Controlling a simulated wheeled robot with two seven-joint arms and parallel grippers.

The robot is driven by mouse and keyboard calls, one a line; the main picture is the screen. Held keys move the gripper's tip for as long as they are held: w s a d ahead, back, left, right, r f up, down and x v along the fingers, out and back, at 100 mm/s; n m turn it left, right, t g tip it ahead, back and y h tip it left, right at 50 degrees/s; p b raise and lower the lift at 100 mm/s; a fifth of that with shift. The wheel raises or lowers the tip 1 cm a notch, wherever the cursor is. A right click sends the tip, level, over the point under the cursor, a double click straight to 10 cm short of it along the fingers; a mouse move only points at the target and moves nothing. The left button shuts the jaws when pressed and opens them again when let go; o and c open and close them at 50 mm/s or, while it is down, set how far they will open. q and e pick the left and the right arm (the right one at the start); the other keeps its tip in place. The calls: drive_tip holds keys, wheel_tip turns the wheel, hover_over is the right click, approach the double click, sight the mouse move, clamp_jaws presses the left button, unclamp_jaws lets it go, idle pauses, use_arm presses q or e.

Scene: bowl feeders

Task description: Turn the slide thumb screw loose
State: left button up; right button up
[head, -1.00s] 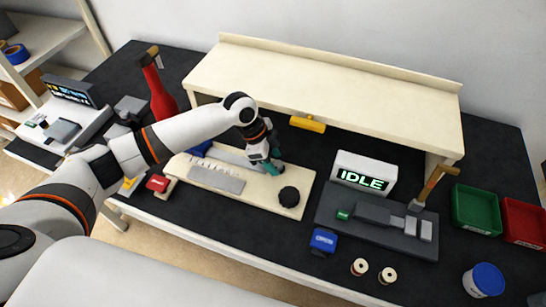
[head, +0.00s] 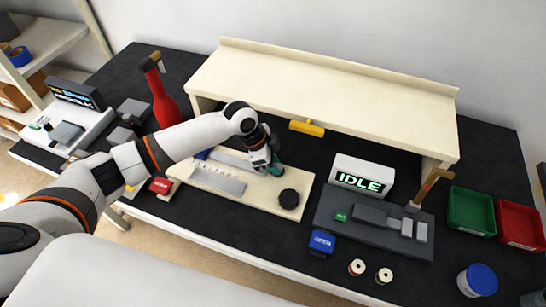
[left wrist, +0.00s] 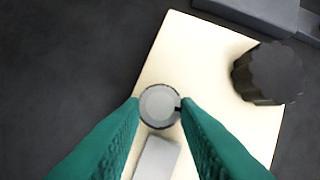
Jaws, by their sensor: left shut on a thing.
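The slide thumb screw (left wrist: 159,105) shows in the left wrist view as a round grey cap with a dark rim, at the end of a grey slide bar (left wrist: 157,158) on the cream board (left wrist: 190,40). My left gripper (left wrist: 159,103) has its two teal fingers on either side of the screw, shut on it. In the head view my left gripper (head: 274,172) reaches down to the board and hides the screw. A black knob (head: 289,199) stands on the board to the right of the gripper. My right gripper is not in view.
A cream shelf (head: 330,80) stands behind the board, with a yellow handle (head: 307,128) under its front edge. A box reading IDLE (head: 362,175) and a grey fixture (head: 385,240) are to the right.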

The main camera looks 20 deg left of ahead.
use_arm(q)
drive_tip(key=n+t+p, duration=0.1)
drive_tip(key=n+p, duration=0.2)
drive_tip(key=p, duration=0.1)
drive_tip(key=n+y+p, duration=0.1)
drive_tip(key=n+p, duration=0.2)
drive_tip(key=n+t+y+p, duration=0.1)
drive_tip(key=n+p, duration=0.2)
drive_tip(key=p, duration=0.1)
drive_tip(key=shift+s+d+r+t+p, duration=0.3)
drive_tip(key=shift+s+d, duration=0.1)
drive_tip(key=n+y+p, duration=0.1)
drive_tip(key=n+p, duration=0.1)
drive_tip(key=shift+d+n, duration=0.15)
drive_tip(key=shift+n, duration=0.15)
drive_tip(key=shift+d+f+n+t+y+p, duration=0.15)
drive_tip(key=shift+n+y+p, duration=0.25)
drive_tip(key=shift+n, duration=0.35)
drive_tip(key=shift+a+f+n+t+y+p, duration=0.15)
drive_tip(key=shift+n+y+p, duration=0.15)
drive_tip(key=shift+n+p, duration=0.35)
drive_tip(key=shift+d+r, duration=0.1)
drive_tip(key=o, duration=1)
drive_tip(key=shift+c, duration=0.2)
drive_tip(key=b+v, duration=0.1)
drive_tip(key=v, duration=1.1)
drive_tip(key=shift+b, duration=0.35)
